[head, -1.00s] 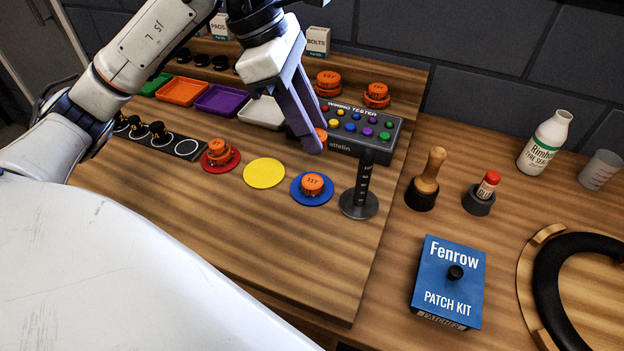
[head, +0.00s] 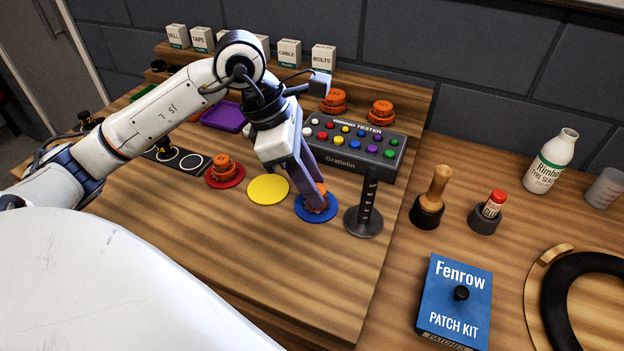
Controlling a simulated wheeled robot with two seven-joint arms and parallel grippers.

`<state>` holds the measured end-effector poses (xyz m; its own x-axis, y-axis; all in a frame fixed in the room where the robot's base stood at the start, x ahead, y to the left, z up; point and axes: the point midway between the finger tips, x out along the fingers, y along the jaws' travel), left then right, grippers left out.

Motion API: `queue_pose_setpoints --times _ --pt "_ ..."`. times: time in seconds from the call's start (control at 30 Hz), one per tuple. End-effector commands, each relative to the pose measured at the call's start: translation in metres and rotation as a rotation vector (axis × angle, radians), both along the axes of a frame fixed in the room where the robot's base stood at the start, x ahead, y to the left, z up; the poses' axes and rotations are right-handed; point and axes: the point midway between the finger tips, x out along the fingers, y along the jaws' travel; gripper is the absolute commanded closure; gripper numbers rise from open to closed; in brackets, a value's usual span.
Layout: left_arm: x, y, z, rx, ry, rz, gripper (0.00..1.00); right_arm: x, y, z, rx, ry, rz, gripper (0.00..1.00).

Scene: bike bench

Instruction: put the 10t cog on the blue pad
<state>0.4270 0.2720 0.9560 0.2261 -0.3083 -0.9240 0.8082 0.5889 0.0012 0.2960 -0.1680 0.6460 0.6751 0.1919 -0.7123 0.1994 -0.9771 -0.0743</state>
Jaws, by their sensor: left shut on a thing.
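The blue pad (head: 301,212) lies flat on the wooden bench, right of the yellow pad. My left gripper (head: 318,203) points down over the blue pad, shut on an orange cog (head: 323,209) between its fingers. The fingers hide much of the cog, and its label cannot be read. Orange shows right above the pad; I cannot tell whether the held cog touches the cog that lay there or how many cogs are there. My right gripper is not in view.
A black graduated post (head: 367,205) stands close right of the blue pad. The tester box (head: 352,160) is just behind. The yellow pad (head: 267,190) is empty; the red pad (head: 212,184) bears orange cogs (head: 222,166). More orange cogs (head: 381,112) sit on the back shelf.

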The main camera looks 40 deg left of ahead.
Motion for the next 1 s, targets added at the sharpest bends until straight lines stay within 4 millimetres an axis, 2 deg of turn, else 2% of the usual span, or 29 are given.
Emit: queue_pose_setpoints --times 0.27,0.3,0.37,0.4,0.77,0.87,1.0 --pt "0.000 0.000 -0.004 0.000 -0.001 0.000 0.91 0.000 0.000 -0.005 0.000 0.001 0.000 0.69" --pt "0.000 0.000 -0.002 0.000 -0.001 0.000 0.62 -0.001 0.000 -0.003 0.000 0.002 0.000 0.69" --pt "0.000 0.000 -0.002 -0.001 -0.001 0.000 0.52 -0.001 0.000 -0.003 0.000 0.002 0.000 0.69" --pt "0.000 0.000 -0.002 -0.001 -0.001 0.000 0.50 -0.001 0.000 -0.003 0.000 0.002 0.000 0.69" --pt "0.000 0.001 0.004 0.000 -0.001 0.000 0.50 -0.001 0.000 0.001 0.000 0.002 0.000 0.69" --pt "-0.002 0.005 0.015 0.001 -0.005 0.000 0.50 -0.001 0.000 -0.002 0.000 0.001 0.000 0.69" --pt "-0.009 0.015 0.043 0.002 -0.007 0.002 0.50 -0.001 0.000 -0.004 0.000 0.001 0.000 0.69"
